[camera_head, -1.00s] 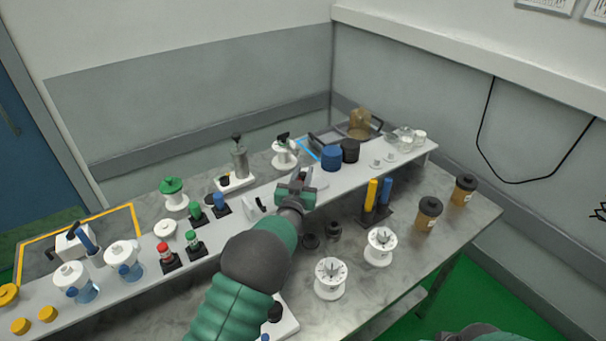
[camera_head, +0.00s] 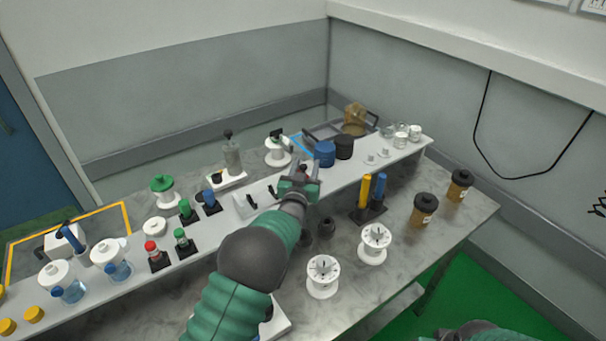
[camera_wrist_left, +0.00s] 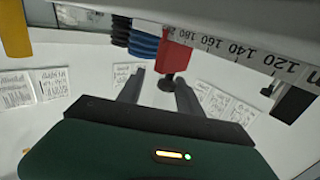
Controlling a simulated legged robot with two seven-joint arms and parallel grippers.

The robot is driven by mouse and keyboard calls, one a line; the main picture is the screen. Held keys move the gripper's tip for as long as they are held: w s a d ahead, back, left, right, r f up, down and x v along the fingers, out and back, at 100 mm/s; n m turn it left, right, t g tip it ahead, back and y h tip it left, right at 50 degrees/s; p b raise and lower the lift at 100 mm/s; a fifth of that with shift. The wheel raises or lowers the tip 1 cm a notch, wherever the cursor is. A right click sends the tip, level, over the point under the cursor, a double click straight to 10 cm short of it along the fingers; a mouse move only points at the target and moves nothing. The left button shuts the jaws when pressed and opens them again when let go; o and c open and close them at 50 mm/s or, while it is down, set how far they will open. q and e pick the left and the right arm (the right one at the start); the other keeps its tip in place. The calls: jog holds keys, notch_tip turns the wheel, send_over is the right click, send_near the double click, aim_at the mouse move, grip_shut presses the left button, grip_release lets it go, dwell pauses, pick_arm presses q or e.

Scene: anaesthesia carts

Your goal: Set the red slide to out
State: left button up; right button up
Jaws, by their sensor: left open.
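The red slide (camera_wrist_left: 176,50) shows in the left wrist view as a red block with a dark round knob below it, beside a white scale with printed numbers. My left gripper (camera_wrist_left: 160,80) is open there, its two grey fingers pointing toward the slide, one on each side of the knob's line. I cannot tell whether they touch it. In the head view my left gripper (camera_head: 301,172) is over the raised white shelf (camera_head: 335,182), and it hides the slide. My right gripper is not in view.
Black levers on a white plate (camera_head: 246,206) stand just left of my gripper. Blue (camera_head: 325,154) and black (camera_head: 344,147) pots stand behind it to the right. Yellow and blue tubes (camera_head: 366,188) and white spools (camera_head: 323,275) stand in front on the grey bench.

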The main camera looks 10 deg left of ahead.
pick_arm(q)
jog(key=s+b, duration=0.1)
jog(key=s, duration=1.5)
jog(key=shift+s, duration=0.25)
jog(key=shift+a+f, duration=0.15)
jog(key=shift+a, duration=0.1)
